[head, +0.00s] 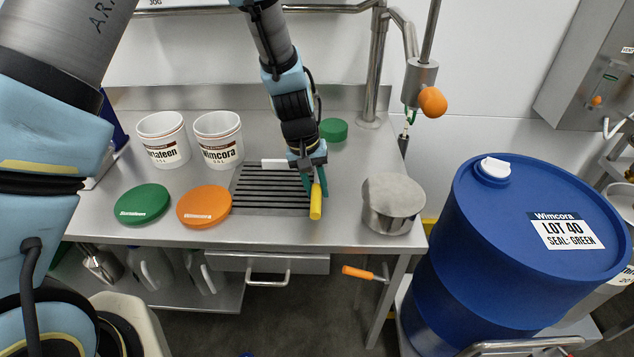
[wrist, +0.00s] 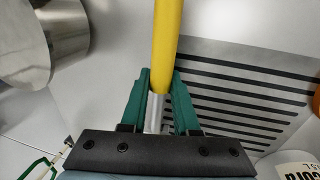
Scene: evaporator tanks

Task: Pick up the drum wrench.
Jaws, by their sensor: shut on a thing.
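My gripper (head: 314,187) is over the right edge of the slotted drain grate on the steel table. Its green fingers are shut on a yellow-handled tool (head: 316,203). In the wrist view the tool's yellow handle (wrist: 167,45) extends past the fingertips, and its bare metal shank (wrist: 154,113) lies between the fingers. The tool's head is hidden, so I cannot tell its type for sure. Whether the tool touches the table is unclear.
A steel pot (head: 393,204) stands close on the right. Green (head: 142,203) and orange (head: 204,205) lids lie left of the grate (head: 270,207), with two white tubs behind. A green cap (head: 333,129) sits behind the gripper. A blue drum (head: 490,260) stands right of the table.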

